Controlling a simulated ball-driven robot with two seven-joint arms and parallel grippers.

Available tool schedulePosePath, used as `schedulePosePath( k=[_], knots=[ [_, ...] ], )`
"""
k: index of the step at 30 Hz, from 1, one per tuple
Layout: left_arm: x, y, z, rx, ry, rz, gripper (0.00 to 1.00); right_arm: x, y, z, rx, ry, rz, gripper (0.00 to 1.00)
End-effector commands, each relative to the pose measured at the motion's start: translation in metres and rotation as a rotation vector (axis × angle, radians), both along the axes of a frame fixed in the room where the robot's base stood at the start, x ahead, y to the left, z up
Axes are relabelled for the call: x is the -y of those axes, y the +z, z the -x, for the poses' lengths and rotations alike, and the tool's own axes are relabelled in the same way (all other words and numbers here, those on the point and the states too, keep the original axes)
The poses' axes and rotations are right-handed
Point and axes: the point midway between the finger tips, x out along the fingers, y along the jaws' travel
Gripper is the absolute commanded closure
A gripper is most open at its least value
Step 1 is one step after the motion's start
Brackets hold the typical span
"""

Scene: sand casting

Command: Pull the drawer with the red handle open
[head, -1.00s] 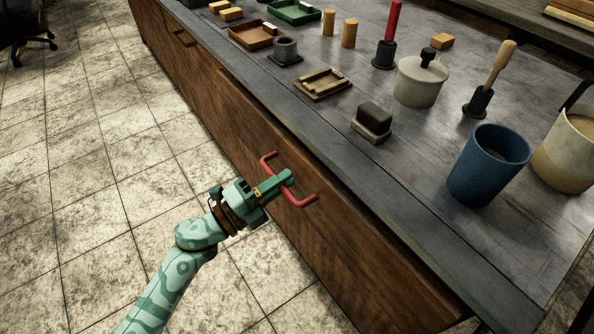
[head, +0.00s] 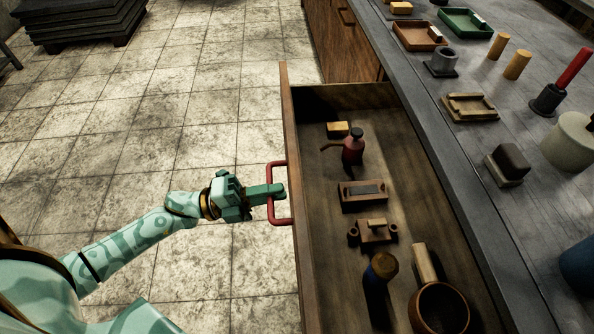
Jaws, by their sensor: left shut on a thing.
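The drawer (head: 289,110) stands pulled well out from the workbench, with its inside in view. Its red handle (head: 272,178) is on the outer front face. My left gripper (head: 274,190) is shut on the red handle, around its long bar. Inside the drawer lie a yellow block (head: 337,129), a red oil can (head: 352,148), a wooden block with a dark inset (head: 362,194), a brown wooden piece with knobs (head: 376,231), a blue-and-tan round item (head: 382,268) and a brown ladle-like cup (head: 440,308). My right gripper is not in view.
The grey worktop (head: 440,152) holds a green tray (head: 466,23), a brown tray (head: 420,35), a pale pot (head: 570,142) and a dark-topped block (head: 507,164). Stacked dark slabs (head: 82,20) stand at the back left. The tiled floor left of the drawer is clear.

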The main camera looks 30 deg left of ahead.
Motion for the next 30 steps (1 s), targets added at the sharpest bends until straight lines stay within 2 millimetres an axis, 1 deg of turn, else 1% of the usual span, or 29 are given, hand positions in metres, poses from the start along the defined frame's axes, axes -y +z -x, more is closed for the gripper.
schedulePosePath(
  k=[3, 6, 19, 20, 21, 30],
  knots=[
    [-0.009, -0.002, 0.007, -0.003, 0.000, -0.003, 1.00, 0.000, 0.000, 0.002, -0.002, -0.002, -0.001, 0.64],
    [-0.013, -0.002, 0.010, -0.004, 0.001, -0.003, 1.00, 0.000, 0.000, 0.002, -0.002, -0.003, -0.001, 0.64],
    [-0.016, -0.002, 0.012, -0.003, 0.001, -0.003, 1.00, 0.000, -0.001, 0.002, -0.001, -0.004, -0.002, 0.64],
    [-0.016, -0.002, 0.012, -0.003, 0.001, -0.003, 0.82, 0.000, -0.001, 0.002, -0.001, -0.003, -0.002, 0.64],
    [-0.016, -0.002, 0.012, -0.003, 0.001, -0.003, 0.71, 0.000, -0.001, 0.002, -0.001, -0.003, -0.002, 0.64],
    [-0.016, -0.001, 0.011, -0.001, 0.001, -0.001, 0.71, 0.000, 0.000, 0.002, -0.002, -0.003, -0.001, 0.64]
  ],
)
